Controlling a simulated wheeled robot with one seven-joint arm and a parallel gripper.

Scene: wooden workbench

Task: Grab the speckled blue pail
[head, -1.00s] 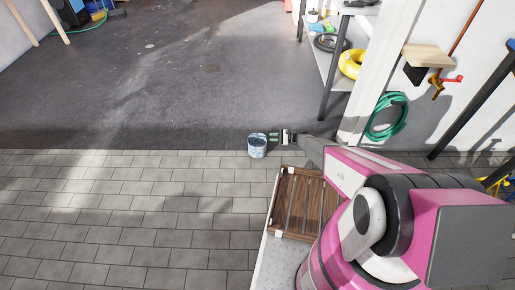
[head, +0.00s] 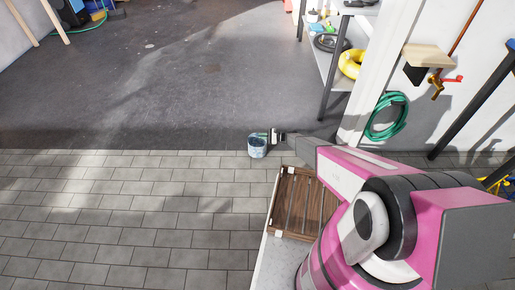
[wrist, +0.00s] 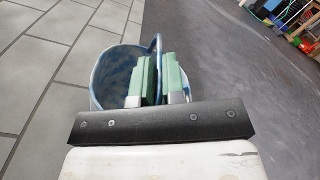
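The speckled blue pail (head: 257,152) stands upright on the floor where the dark concrete meets the grey paving. My gripper (head: 266,136) is at its upper right side in the head view, with the fingers over the pail's top. In the wrist view, the pail (wrist: 110,75) is behind the two green fingers (wrist: 159,78), which reach over its opening. Its thin blue handle (wrist: 158,45) rises at the narrow gap between the fingers. I cannot tell whether the fingers press on it. My gripper's palm hides the near part of the pail.
A brown slatted wooden crate (head: 290,205) is close below and right of the pail. A shelf unit (head: 335,75) with a yellow ring (head: 351,64) stands at the upper right. A green hose (head: 385,118) hangs on the wall. The floor left of the pail is clear.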

